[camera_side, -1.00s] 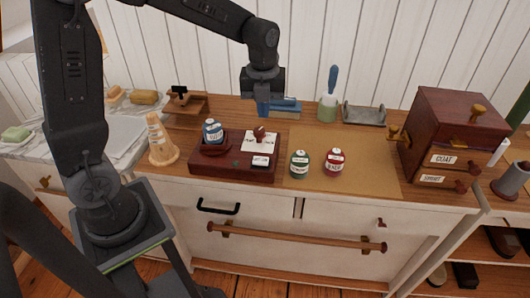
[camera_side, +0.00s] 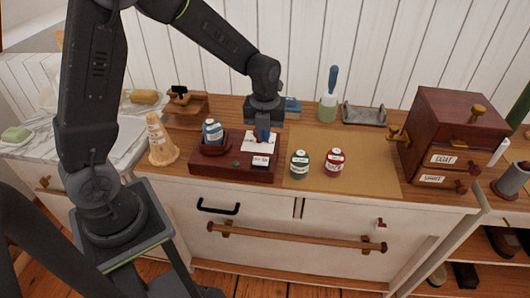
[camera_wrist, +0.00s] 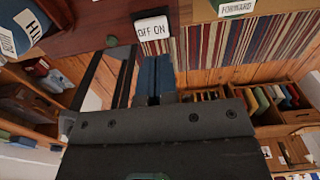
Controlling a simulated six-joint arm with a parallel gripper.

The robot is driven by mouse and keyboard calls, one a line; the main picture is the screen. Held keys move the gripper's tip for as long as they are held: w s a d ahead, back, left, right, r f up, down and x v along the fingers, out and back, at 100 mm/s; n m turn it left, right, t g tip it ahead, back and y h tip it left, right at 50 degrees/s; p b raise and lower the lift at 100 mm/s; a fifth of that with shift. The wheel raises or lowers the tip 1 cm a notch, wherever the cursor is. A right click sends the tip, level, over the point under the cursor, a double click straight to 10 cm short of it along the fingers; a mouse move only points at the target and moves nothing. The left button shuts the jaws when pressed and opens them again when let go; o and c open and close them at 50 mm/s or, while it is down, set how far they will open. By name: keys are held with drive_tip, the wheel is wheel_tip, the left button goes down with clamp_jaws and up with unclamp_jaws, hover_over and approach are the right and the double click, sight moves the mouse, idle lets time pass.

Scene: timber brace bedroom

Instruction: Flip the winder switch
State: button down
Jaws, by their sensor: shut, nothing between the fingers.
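The winder is a dark red-brown box (camera_side: 230,172) on the dresser top, with a white plate (camera_side: 252,143) at its right. A label reading "OFF ON" lies in front of the plate (camera_side: 261,162) and also shows in the wrist view (camera_wrist: 152,28). A blue bottle (camera_side: 212,132) sits in a round brown holder on the box's left. My gripper (camera_side: 263,138) points down over the plate, its blue fingers shut and empty; they also show in the wrist view (camera_wrist: 155,65).
A green bottle (camera_side: 300,165) and a red bottle (camera_side: 335,162) stand on a tan mat (camera_side: 365,165) to the right. A wooden cone (camera_side: 160,140) stands to the left. A drawer cabinet (camera_side: 455,130) is at far right. The mat's right part is clear.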

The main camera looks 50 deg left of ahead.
sight(265, 160)
wheel_tip(265, 160, down, 7)
idle(0.3)
